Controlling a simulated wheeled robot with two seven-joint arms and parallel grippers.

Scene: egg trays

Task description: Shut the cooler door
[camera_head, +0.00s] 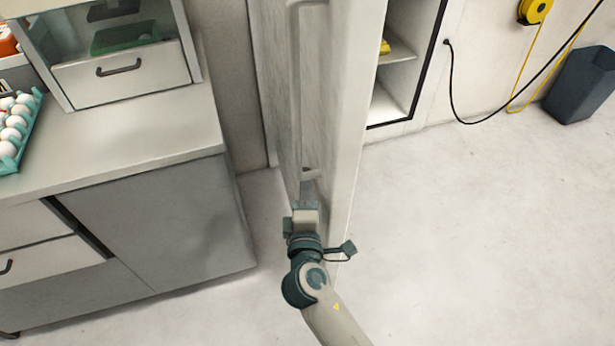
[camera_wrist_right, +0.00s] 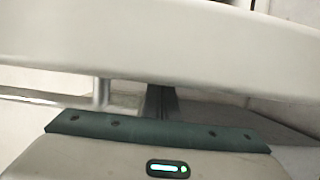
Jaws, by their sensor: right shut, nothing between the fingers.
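The cooler door (camera_head: 345,95) stands wide open in the head view, seen nearly edge on, with a long vertical handle (camera_head: 295,90) on its left face. The cooler's interior (camera_head: 400,75) shows to the right of the door, with shelves inside. My right gripper (camera_head: 306,190) is at the lower part of the door, beside its handle-side face. It is shut with nothing held. In the right wrist view the pale door (camera_wrist_right: 150,45) fills the upper part, close to the fingers (camera_wrist_right: 160,102). Whether they touch the door I cannot tell. My left gripper is out of view.
A grey counter (camera_head: 130,150) with drawers stands left of the door. An egg tray (camera_head: 35,125) with several eggs lies on it. A dark bin (camera_head: 582,85) and a yellow cord reel (camera_head: 535,10) are at the far right. The floor (camera_head: 480,220) right of the door is clear.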

